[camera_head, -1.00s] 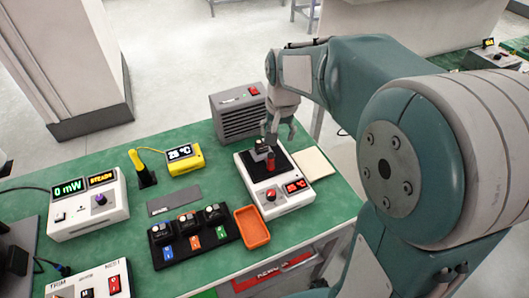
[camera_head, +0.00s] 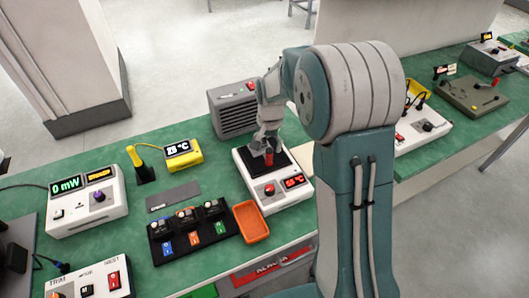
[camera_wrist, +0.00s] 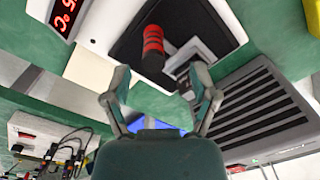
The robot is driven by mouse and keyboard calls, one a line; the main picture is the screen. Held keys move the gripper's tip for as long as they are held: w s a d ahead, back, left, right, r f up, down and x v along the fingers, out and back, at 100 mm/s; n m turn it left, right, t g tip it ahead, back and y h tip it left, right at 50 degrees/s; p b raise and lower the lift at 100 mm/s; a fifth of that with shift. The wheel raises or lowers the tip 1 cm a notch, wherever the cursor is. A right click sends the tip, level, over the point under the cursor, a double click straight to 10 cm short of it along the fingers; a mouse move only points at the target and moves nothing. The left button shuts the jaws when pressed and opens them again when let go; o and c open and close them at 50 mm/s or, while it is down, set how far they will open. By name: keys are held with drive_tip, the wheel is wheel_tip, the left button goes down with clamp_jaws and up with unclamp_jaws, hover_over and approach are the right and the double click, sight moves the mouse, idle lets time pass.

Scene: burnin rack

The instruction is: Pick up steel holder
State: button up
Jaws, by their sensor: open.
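The steel holder, a grey metal piece (camera_wrist: 192,56) with a red-and-black grip (camera_wrist: 153,48), is on the black plate of a white hot-plate unit (camera_head: 293,197). Its red grip also shows in the head view (camera_head: 268,160). My gripper (camera_head: 267,142) is just above the holder in the head view, partly hiding it. In the wrist view my gripper (camera_wrist: 160,84) has its two fingers apart with nothing between them. The holder appears beyond the fingertips, with the right fingertip overlapping the metal part's edge. Whether they touch is unclear.
A grey vented box (camera_head: 234,112) stands behind the hot plate. An orange tray (camera_head: 251,223) and a black rack with several modules (camera_head: 160,250) lie to the left. A yellow thermometer (camera_head: 184,156) and a white power meter (camera_head: 88,204) are farther left.

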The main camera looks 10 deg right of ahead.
sight(269, 156)
drive_tip(key=f, duration=0.5)
drive_tip(key=shift+s+d+f, duration=0.15)
drive_tip(key=shift+d+f, duration=0.05)
drive_tip(key=shift+f, duration=0.05)
clamp_jaws()
